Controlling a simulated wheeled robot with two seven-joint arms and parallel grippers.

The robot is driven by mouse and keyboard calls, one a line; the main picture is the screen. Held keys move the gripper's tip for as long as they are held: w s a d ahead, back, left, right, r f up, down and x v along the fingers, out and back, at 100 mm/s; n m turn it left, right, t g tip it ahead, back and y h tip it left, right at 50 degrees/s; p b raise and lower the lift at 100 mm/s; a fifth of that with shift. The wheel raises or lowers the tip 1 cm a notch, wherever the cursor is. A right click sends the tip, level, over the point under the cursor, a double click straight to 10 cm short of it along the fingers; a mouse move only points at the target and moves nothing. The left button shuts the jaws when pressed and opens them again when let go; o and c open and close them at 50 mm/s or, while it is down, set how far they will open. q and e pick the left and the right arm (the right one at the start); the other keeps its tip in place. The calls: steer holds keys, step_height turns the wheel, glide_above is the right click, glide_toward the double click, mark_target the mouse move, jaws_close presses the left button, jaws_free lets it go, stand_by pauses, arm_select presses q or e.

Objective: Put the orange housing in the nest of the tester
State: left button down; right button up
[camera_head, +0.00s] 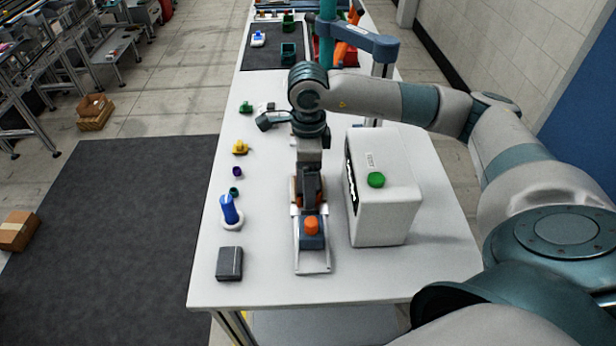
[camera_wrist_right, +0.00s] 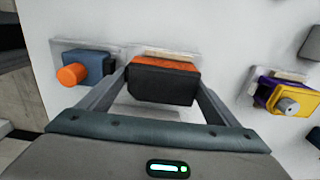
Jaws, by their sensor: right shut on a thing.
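My right gripper (camera_head: 311,180) is shut on the orange housing, and its two fingers also show in the wrist view (camera_wrist_right: 155,88). The housing (camera_wrist_right: 165,63) shows an orange upper side and a large dark front face between the fingers. In the head view only a bit of orange (camera_head: 296,190) shows beside the gripper. A pale pad lies at its far edge in the wrist view; whether they touch I cannot tell. The white tester (camera_head: 395,205) with a green button (camera_head: 376,180) stands just right of the gripper. I cannot make out its nest for certain. My left gripper is not in view.
A blue block with an orange knob (camera_head: 312,226) sits on a pale rail (camera_head: 313,264) close in front of the gripper. A yellow-and-purple part (camera_wrist_right: 283,97) is at the wrist view's right. A blue handle (camera_head: 229,210) and dark box (camera_head: 229,264) stand left; white table lies clear between.

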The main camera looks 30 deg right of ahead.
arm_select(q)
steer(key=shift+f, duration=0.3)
arm_select(e)
steer(key=shift+f, duration=0.2)
steer(key=o, duration=1)
steer(key=shift+o, duration=0.2)
steer(key=shift+r, duration=0.1)
steer(key=shift+r+b, duration=0.45)
steer(key=shift+r, duration=0.1)
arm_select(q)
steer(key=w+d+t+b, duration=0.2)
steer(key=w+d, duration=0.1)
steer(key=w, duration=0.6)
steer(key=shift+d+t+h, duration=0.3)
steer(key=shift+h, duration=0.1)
arm_select(e)
step_height(320, 180, up, 16)
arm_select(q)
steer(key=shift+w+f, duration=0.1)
